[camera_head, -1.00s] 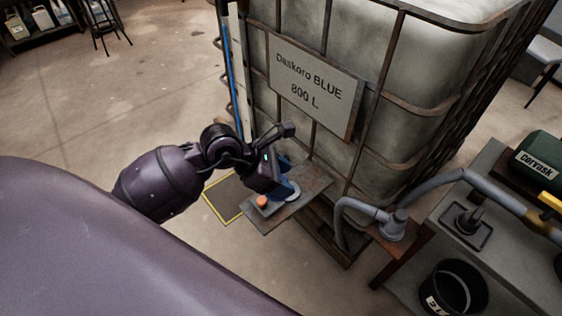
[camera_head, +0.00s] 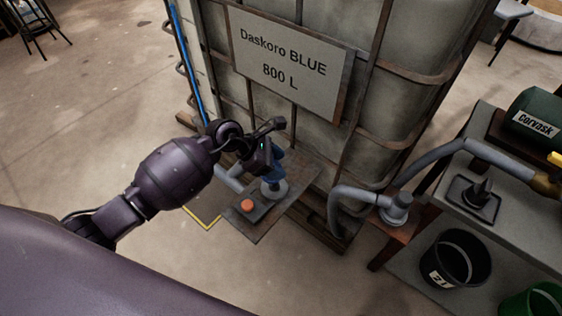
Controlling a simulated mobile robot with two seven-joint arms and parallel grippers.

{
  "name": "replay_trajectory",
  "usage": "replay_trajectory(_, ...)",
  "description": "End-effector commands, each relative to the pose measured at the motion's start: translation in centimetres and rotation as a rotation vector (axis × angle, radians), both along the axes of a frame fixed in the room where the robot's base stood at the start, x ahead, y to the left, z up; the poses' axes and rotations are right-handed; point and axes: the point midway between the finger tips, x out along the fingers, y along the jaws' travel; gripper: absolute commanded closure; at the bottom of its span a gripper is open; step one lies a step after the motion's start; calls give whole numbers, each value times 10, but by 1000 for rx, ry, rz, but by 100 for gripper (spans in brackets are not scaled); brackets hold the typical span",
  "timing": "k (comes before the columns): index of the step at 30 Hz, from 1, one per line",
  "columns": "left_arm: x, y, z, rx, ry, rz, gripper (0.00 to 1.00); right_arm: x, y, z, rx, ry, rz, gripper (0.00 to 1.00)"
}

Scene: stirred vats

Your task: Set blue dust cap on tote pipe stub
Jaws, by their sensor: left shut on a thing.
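My left gripper (camera_head: 268,160) is over a small metal shelf at the foot of the caged tote (camera_head: 345,60). It is shut on a blue piece (camera_head: 275,176), which I take to be the blue dust cap; the fingers partly hide it. A pale grey round flange (camera_head: 276,190) shows right below the blue piece, and I cannot tell whether they touch. A grey pipe (camera_head: 231,178) shows left of the gripper, partly behind it. I cannot tell for sure which part is the pipe stub. My right gripper is not in view.
The shelf (camera_head: 300,175) carries an orange button (camera_head: 247,206) near its front. A grey hose elbow (camera_head: 394,208) stands to the right on a rusty stand. A bench with a green Corvask container (camera_head: 540,122) and a black bucket (camera_head: 455,258) are further right.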

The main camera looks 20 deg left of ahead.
Motion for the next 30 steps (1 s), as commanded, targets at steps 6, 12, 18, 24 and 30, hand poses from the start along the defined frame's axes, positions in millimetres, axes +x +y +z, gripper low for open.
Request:
replay_trajectory(6,7,-4,-11,-2,-1,-15,67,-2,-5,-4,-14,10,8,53)
replay_trajectory(12,6,-4,-22,-3,1,-15,67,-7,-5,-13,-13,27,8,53)
replay_trajectory(18,5,-3,-42,-1,5,-13,67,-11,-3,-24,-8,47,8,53)
replay_trajectory(24,5,-4,-60,-2,5,-15,67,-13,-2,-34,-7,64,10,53)
replay_trajectory(30,6,-3,-66,-1,0,-13,67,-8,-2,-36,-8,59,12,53)
